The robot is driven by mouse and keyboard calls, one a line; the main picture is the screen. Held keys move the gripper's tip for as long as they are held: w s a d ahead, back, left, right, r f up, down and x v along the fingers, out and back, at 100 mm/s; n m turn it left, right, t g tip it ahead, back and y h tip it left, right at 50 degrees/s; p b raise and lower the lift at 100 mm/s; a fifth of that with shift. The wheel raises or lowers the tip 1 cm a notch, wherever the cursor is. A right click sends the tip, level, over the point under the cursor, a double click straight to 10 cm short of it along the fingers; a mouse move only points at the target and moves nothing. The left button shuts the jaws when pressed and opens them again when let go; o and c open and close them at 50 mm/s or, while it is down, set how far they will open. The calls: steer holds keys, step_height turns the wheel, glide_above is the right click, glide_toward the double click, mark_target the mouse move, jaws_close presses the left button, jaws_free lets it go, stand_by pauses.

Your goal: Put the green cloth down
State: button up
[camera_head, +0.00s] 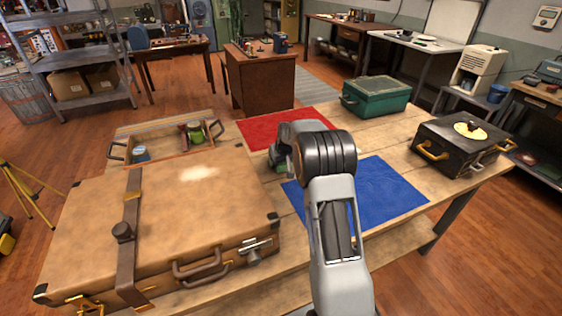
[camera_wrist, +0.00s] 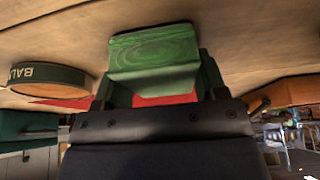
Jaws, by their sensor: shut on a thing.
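My gripper (camera_wrist: 155,82) is shut on the green cloth (camera_wrist: 153,50), which looks like a folded, block-like green piece with a swirled pattern. In the head view a small green part of the cloth (camera_head: 277,166) shows below my gripper, between the red mat (camera_head: 262,130) and the blue mat (camera_head: 385,190). My arm hides most of it there. The red mat also shows behind my gripper in the wrist view (camera_wrist: 62,103). I cannot tell whether the cloth touches the wooden table (camera_head: 325,120).
A round green lettered tin (camera_wrist: 50,80) is beside my gripper in the wrist view. A big tan suitcase (camera_head: 165,220) fills the table's left. An open wooden case (camera_head: 165,143) holds jars. A green box (camera_head: 376,97) and a black box (camera_head: 460,145) stand at the right.

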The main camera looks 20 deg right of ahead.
steer(key=shift+f, duration=0.15)
steer(key=o, duration=0.9)
steer(key=shift+r, duration=0.45)
steer(key=v, duration=1.1)
steer(key=shift+s+r, duration=0.15)
steer(key=shift+s, duration=0.1)
steer(key=s+a+r+p, duration=0.3)
steer(key=s+a+r, duration=0.25)
steer(key=s, duration=0.45)
steer(key=s+a+r+p, duration=0.35)
steer(key=s+a, duration=0.25)
steer(key=s, duration=0.4)
steer(key=shift+g, duration=0.4)
steer(key=s, duration=0.3)
steer(key=s+a, duration=0.1)
steer(key=s, duration=0.2)
steer(key=s+a+p, duration=0.1)
steer(key=s, duration=0.2)
steer(key=shift+s+f, duration=0.2)
steer(key=shift+f, duration=0.2)
